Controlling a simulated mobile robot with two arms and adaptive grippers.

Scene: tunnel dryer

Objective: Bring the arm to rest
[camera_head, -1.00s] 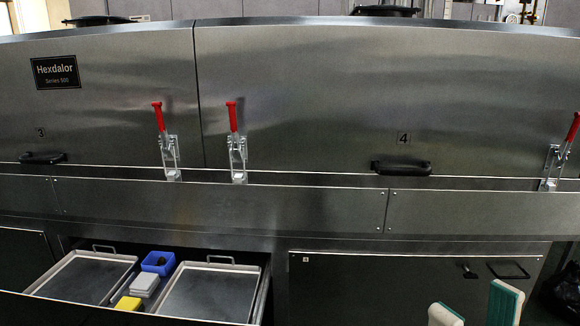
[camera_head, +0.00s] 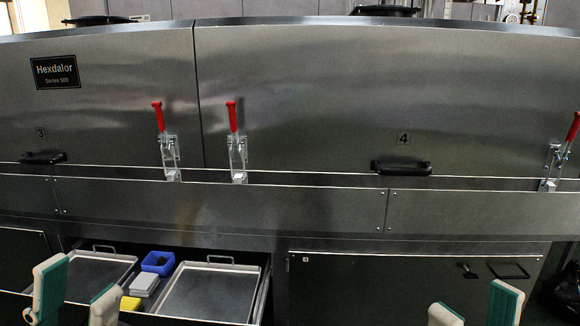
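My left gripper (camera_head: 76,297) shows at the bottom left, in front of the open drawer. Its two pale fingers with green pads stand apart, with nothing seen between them but the drawer behind. My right gripper (camera_head: 475,312) shows at the bottom right, in front of the closed lower panel. Its two fingers also stand apart, and nothing shows between them. The arms behind both grippers are out of view.
An open drawer (camera_head: 266,292) holds two metal trays, a blue box (camera_head: 158,263), grey blocks (camera_head: 144,284) and a yellow item (camera_head: 130,303). Upright red-handled latches (camera_head: 232,117) and black handles (camera_head: 401,167) stick out from the dryer front. A lower panel (camera_head: 400,290) is closed.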

